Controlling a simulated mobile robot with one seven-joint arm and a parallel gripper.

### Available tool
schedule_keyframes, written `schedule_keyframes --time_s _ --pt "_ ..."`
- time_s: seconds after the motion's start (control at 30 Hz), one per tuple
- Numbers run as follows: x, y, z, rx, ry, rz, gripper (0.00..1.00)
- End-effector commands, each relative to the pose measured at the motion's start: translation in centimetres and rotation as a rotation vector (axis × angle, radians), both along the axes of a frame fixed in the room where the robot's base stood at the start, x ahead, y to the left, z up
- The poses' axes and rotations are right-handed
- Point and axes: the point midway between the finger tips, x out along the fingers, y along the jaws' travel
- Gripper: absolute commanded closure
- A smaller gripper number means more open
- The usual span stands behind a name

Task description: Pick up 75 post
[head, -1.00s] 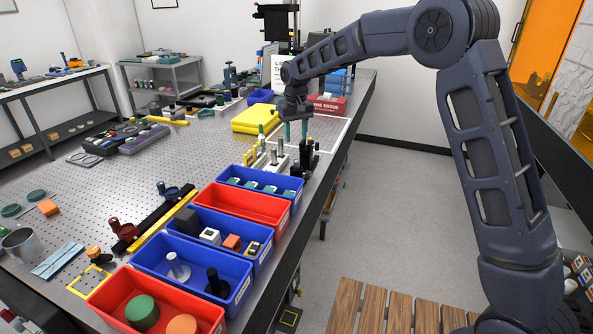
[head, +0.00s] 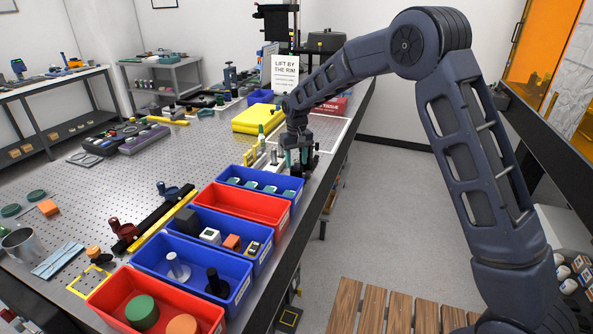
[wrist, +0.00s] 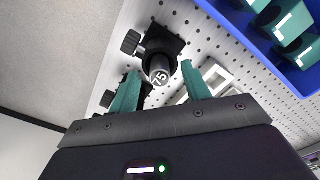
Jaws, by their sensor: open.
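The 75 post (wrist: 160,69) shows end-on in the wrist view, a round metal top marked "75" standing in a black holder (wrist: 163,40) with a side knob. My gripper (wrist: 160,72) is open, its two teal fingers on either side of the post top in this view. I cannot tell whether they touch it or how far down they reach. In the head view my gripper (head: 297,158) is low at the bench's right edge, over the black holders, and hides most of the post.
A blue bin (head: 259,180) with teal pieces stands just in front of the gripper, with a red bin (head: 240,205) nearer. A pale rack (wrist: 215,76) is close beside the right finger. A yellow case (head: 258,118) lies behind.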

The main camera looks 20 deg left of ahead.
Motion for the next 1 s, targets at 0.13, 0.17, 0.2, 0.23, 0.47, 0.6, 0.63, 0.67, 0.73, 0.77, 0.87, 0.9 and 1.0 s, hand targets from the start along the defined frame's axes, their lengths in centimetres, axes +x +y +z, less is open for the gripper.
schedule_keyframes --time_s 0.13,0.17,0.2,0.23,0.47,0.6,0.63,0.67,0.73,0.77,0.87,0.9,1.0 --pt "0.0 0.0 -0.3 0.000 0.000 0.000 0.52" --pt "0.0 0.0 -0.3 0.000 0.000 0.000 0.52" --pt "0.0 0.0 -0.3 0.000 0.000 0.000 0.52" --pt "0.0 0.0 -0.3 0.000 0.000 0.000 0.52" --pt "0.0 0.0 -0.3 0.000 0.000 -0.001 0.97" --pt "0.0 0.0 -0.2 0.001 -0.001 -0.001 1.00" --pt "0.0 0.0 -0.2 0.001 -0.001 -0.001 1.00" --pt "0.0 0.0 -0.2 0.001 -0.001 -0.001 1.00" --pt "0.0 0.0 -0.2 0.001 -0.001 -0.001 1.00" --pt "0.0 0.0 -0.1 0.001 0.000 -0.001 1.00" --pt "0.0 0.0 0.4 0.002 -0.001 -0.001 1.00" --pt "0.0 0.0 0.7 0.003 -0.001 0.000 1.00" --pt "0.1 0.1 2.2 0.004 -0.001 -0.001 1.00"
